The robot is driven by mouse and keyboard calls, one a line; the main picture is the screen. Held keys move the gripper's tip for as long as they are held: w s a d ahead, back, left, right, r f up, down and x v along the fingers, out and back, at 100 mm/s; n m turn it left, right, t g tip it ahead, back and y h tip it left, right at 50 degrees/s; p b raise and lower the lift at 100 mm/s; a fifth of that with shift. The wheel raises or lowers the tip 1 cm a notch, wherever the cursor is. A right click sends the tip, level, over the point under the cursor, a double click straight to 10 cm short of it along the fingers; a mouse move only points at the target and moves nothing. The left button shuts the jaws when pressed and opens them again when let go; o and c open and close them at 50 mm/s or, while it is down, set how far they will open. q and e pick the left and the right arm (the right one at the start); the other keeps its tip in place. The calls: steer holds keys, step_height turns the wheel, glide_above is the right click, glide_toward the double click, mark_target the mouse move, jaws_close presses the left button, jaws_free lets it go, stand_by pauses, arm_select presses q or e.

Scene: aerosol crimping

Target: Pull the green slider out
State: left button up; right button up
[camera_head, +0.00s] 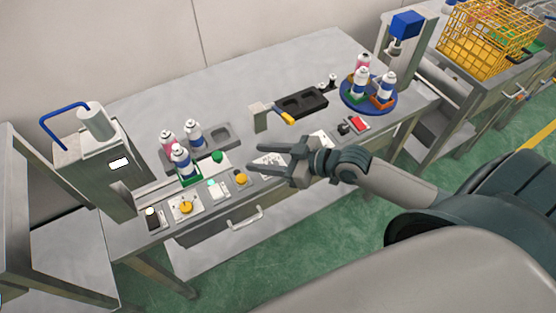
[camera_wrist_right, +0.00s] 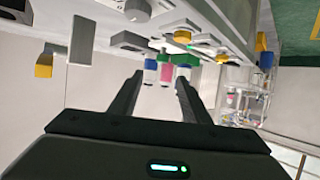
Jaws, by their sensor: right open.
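The green slider (camera_head: 191,180) shows as a green base under a spray can with a white top (camera_head: 181,160), at the left part of the bench next to the grey press. A round green knob (camera_head: 217,156) sits just right of it. In the right wrist view a green part (camera_wrist_right: 187,60) shows beside the cans, and I cannot tell which green piece it is. My right gripper (camera_head: 257,159) is open and empty, to the right of the green slider and apart from it. It also shows open in the right wrist view (camera_wrist_right: 160,80). My left gripper is not in view.
Two more cans (camera_head: 194,134) stand behind the slider by a grey tray (camera_head: 222,137). Yellow knobs (camera_head: 186,207) line the front edge. The left press (camera_head: 88,165) stands close by. A blue turntable (camera_head: 376,108) with cans is at the right.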

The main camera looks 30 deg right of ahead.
steer(key=shift+b+v, duration=0.35)
steer(key=shift+v, duration=1.95)
steer(key=s+a+f+m+g+h, duration=0.1)
steer(key=s+f+m+g+h, duration=0.25)
steer(key=s+f, duration=0.5)
steer(key=s+f+m+g+h, duration=0.2)
steer(key=s+f+g+h, duration=0.3)
steer(key=s, duration=0.7)
steer(key=s+f+x, duration=0.1)
steer(key=s+x, duration=0.2)
steer(key=x, duration=1.1)
steer(key=s+x, duration=0.3)
steer(key=x, duration=1.1)
steer(key=s+d+f+g, duration=0.1)
steer(key=s+d+f, duration=0.1)
steer(key=s+f, duration=1.6)
steer(key=shift+s+d+f+b, duration=0.25)
steer(key=shift+d+f+b, duration=0.15)
steer(key=shift+f, duration=0.25)
